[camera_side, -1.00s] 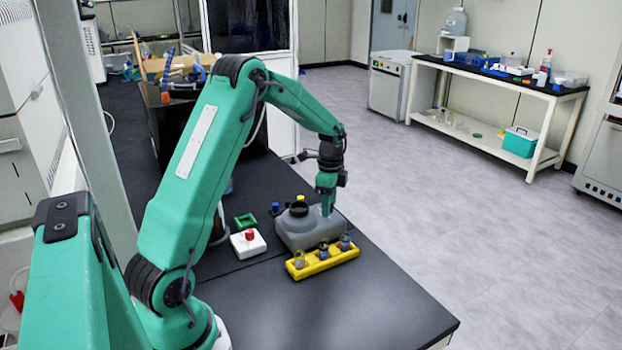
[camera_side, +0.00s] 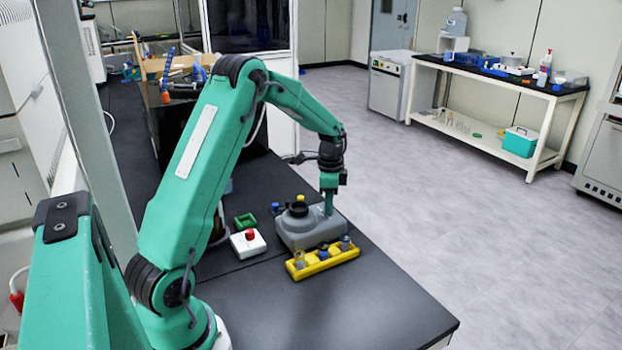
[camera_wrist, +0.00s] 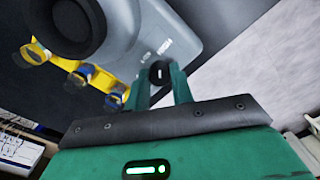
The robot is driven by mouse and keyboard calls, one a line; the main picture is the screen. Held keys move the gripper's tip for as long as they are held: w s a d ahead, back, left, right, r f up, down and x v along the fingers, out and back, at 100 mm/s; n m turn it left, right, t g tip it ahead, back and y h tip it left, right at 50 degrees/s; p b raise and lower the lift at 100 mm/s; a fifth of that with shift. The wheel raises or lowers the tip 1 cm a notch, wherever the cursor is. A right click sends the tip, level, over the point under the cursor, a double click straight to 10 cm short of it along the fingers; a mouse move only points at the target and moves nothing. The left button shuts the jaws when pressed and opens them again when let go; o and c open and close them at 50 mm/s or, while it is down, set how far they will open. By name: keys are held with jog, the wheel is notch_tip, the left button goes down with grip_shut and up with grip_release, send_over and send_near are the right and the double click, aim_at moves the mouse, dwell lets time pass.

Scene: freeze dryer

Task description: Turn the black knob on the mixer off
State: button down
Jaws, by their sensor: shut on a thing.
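The grey mixer (camera_side: 293,236) stands on the black bench, with a round black cup holder (camera_side: 298,209) on top. In the wrist view the mixer body (camera_wrist: 188,25) fills the upper middle and the black holder (camera_wrist: 70,25) is at upper left. The small black knob (camera_wrist: 159,73) with a white mark sits between the fingertips of my gripper (camera_wrist: 160,76). My gripper (camera_side: 328,207) points down at the right end of the mixer and is shut on the knob. In the side view the knob is hidden by the fingers.
A yellow rack (camera_side: 322,262) with several small vials stands in front of the mixer. A white box with a red button (camera_side: 249,240) and a green square frame (camera_side: 245,220) are to its left. The bench's right edge is close by. The front bench is clear.

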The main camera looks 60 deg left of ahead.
jog(key=n, duration=0.5)
jog(key=shift+r, duration=0.1)
jog(key=n, duration=0.5)
jog(key=shift+n, duration=0.4)
jog(key=n, duration=1)
jog(key=shift+n, duration=0.3)
jog(key=c, duration=1.2)
grip_release()
jog(key=shift+r, duration=0.1)
